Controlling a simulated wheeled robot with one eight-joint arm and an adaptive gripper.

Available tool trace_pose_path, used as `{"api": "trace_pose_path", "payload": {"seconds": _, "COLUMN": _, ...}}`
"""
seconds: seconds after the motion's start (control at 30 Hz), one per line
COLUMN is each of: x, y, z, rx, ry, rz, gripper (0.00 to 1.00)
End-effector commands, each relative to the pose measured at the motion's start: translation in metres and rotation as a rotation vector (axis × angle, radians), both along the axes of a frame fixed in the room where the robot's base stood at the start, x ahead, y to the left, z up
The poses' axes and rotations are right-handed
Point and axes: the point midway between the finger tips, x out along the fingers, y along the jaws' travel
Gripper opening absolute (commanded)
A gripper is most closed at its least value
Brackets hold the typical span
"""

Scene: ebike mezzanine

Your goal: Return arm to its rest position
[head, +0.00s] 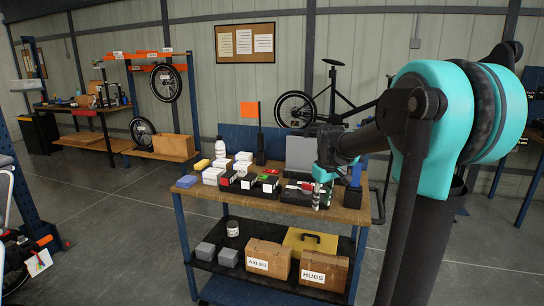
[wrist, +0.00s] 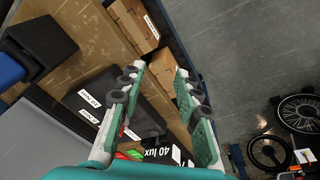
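My gripper (head: 322,192) hangs at the end of my arm above the front right part of the workbench (head: 232,200) in the head view. In the wrist view my gripper (wrist: 160,69) has its two green-and-grey fingers apart, with nothing held between them; the bench top's edge and floor show beyond. My arm reaches forward and to the left from its teal shoulder joint (head: 425,110). Below the fingers is a black labelled case (wrist: 92,105), with a black box marked "40 lux" (wrist: 165,153) close to the finger bases in the picture.
Small white boxes (head: 243,163), a white bottle (head: 220,149), a yellow item (head: 201,165) and a grey case (head: 300,152) crowd the bench. Cartons marked AXLES (head: 268,259) and HUBS (head: 323,269) stand on the lower shelf. Floor (head: 130,230) left of the bench is clear.

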Motion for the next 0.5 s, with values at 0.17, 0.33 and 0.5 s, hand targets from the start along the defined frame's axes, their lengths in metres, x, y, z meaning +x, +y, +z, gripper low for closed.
{"api": "trace_pose_path", "payload": {"seconds": 0.17, "x": -0.085, "y": -0.006, "z": -0.050, "rx": 0.038, "ry": -0.063, "rz": -0.172, "gripper": 0.33}}
{"api": "trace_pose_path", "payload": {"seconds": 0.33, "x": -0.163, "y": -0.010, "z": -0.099, "rx": 0.081, "ry": -0.122, "rz": -0.331, "gripper": 0.33}}
{"api": "trace_pose_path", "payload": {"seconds": 0.5, "x": -0.218, "y": -0.012, "z": -0.135, "rx": 0.118, "ry": -0.162, "rz": -0.442, "gripper": 0.33}}
